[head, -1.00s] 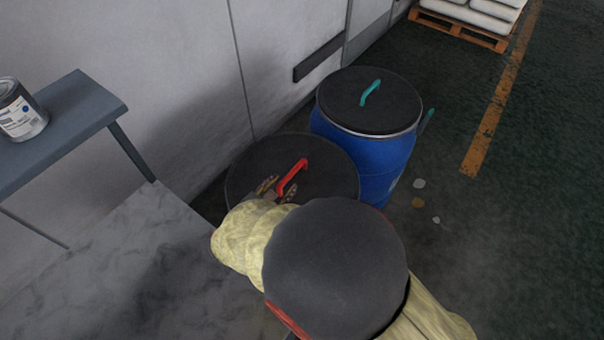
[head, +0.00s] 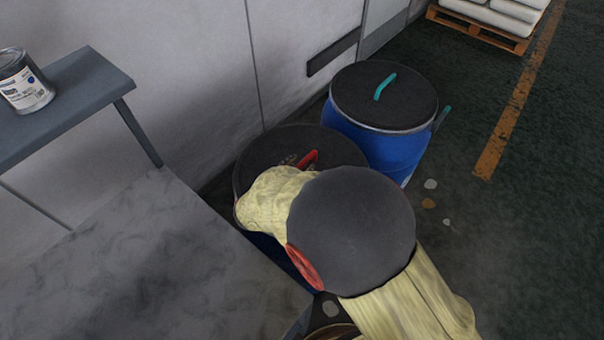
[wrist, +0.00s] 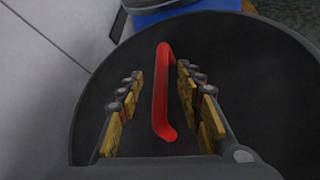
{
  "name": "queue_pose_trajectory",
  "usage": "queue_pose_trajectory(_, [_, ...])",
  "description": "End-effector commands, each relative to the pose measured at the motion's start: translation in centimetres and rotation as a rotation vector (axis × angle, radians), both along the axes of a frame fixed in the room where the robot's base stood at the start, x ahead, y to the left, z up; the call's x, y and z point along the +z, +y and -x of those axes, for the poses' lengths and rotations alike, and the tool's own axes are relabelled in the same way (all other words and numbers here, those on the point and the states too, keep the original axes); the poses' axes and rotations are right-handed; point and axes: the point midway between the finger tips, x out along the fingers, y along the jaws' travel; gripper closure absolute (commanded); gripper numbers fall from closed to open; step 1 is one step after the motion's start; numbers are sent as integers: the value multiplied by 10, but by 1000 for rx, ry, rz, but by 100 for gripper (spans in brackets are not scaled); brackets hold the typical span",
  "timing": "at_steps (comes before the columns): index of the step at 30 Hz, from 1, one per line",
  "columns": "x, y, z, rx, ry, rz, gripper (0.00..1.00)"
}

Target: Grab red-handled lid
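The black round lid (head: 258,146) with a red handle (head: 309,159) lies on a blue drum beside the wall. My arm, in a pale yellow cover, hides the near part of this lid and drum in the head view. In the wrist view the red handle (wrist: 161,95) stands upright on the lid (wrist: 245,60), between the fingers of my gripper (wrist: 157,98). The fingers are open, one on each side of the handle, with a gap on both sides. The right fingers look closer to the handle than the left ones.
A second blue drum (head: 385,146) with a black lid and teal handle (head: 385,86) stands just behind. A grey bench (head: 75,95) with a paint can (head: 25,82) is at left. A grey surface (head: 150,265) fills the lower left. Dark floor (head: 540,230) is open at right.

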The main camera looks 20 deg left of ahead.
Motion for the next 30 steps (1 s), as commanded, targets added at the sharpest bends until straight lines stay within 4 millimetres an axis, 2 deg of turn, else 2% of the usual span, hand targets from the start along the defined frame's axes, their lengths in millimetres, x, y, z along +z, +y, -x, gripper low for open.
queue_pose_trajectory(18, [0, 0, 0, 0, 0, 0, 100])
queue_pose_trajectory(30, [0, 0, 0, 0, 0, 1, 100])
